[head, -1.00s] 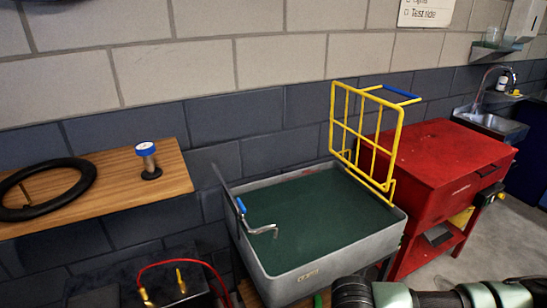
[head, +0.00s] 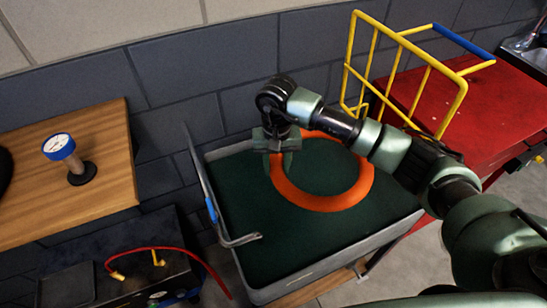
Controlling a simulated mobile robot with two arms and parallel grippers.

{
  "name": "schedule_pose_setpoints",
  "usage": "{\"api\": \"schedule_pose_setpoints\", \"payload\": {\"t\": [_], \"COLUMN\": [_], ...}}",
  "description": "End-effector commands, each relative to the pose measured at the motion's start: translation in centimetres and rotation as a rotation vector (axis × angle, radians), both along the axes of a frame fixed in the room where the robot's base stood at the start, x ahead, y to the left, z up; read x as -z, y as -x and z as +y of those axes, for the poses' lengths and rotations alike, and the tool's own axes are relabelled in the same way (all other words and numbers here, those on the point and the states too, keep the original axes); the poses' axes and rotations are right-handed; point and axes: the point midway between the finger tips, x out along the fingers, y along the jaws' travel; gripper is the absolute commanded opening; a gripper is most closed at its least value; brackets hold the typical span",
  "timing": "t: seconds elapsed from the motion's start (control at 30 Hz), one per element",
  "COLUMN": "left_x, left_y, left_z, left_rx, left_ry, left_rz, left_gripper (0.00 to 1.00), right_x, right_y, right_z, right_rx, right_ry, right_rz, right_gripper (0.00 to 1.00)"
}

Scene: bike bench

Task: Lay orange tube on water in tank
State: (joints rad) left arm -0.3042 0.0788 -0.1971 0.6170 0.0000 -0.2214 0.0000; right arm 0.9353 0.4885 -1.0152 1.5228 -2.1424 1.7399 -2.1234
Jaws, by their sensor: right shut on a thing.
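The orange tube (head: 322,203) is a ring held over the dark green water in the grey tank (head: 299,286). My right gripper (head: 277,168) is shut on the tube's left side, above the tank's back part. Part of the tube's upper right is hidden behind my right arm. I cannot tell whether the tube touches the water. My left gripper is not in view.
A yellow rack (head: 355,72) with a blue bar stands behind the tank's right side. A crank with a blue grip (head: 211,210) is at the tank's left edge. A gauge (head: 59,147) stands on the wooden shelf (head: 105,180). A red cabinet (head: 480,95) is at the right.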

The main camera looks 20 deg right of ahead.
Motion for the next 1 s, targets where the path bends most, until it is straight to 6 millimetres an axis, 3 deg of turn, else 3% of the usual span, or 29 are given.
{"api": "schedule_pose_setpoints", "payload": {"t": [0.1,0.27,1.0], "left_x": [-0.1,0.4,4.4], "left_y": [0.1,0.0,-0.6], "left_z": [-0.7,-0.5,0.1], "left_rx": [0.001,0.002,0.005], "left_ry": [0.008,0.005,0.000], "left_rz": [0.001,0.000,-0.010], "left_gripper": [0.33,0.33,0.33], "right_x": [-0.6,0.4,9.2], "right_y": [-0.9,-1.0,-0.9], "right_z": [0.6,0.6,0.7], "right_rx": [0.013,0.016,0.015], "right_ry": [-0.001,0.001,0.000], "right_rz": [0.000,0.000,0.000], "right_gripper": [0.00,0.00,0.00]}}
